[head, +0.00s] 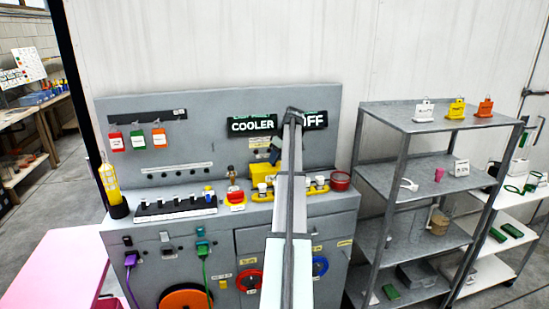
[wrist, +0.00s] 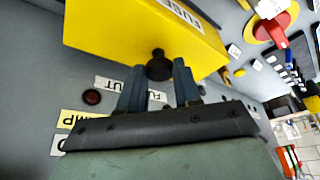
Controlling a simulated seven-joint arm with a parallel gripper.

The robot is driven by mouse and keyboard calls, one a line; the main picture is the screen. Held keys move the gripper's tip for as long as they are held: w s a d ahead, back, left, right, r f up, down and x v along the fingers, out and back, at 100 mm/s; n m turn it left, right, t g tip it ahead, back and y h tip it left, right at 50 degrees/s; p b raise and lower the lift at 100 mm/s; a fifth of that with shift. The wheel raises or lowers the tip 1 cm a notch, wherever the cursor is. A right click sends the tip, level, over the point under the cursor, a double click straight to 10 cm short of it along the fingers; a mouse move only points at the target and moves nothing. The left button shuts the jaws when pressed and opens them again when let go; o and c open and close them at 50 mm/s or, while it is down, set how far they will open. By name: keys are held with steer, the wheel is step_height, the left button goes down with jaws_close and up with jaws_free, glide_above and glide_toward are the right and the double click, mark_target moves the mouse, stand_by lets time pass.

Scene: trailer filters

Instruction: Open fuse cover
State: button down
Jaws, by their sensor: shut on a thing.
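The fuse cover (wrist: 130,28) is a yellow box-like lid marked FUSE, filling the top of the wrist view. A black round knob (wrist: 158,65) sticks out of its near face. My gripper (wrist: 160,75) has one dark finger on each side of this knob and is shut on it. In the head view the cover (head: 261,169) is a small yellow patch on the cabinet, partly hidden by my arm. My gripper (head: 273,152) shows there only as a dark shape beside the arm. What lies under the cover is hidden.
A red and yellow emergency button (head: 236,198) and a row of switches (head: 176,206) sit left of my arm on the cabinet top. A red round container (head: 340,181) stands to the right. A metal shelf (head: 405,120) stands further right. The COOLER OFF sign (head: 252,125) is behind.

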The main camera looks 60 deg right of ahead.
steer(key=s+d, duration=1.4)
steer(key=c, duration=1)
jaws_free()
steer(key=shift+c, duration=0.2)
steer(key=shift+o, duration=1.3)
steer(key=shift+a, duration=0.1)
steer(key=shift+r, duration=0.1)
steer(key=v, duration=1.3)
steer(key=shift+s+r, duration=0.15)
steer(key=shift+r, duration=0.15)
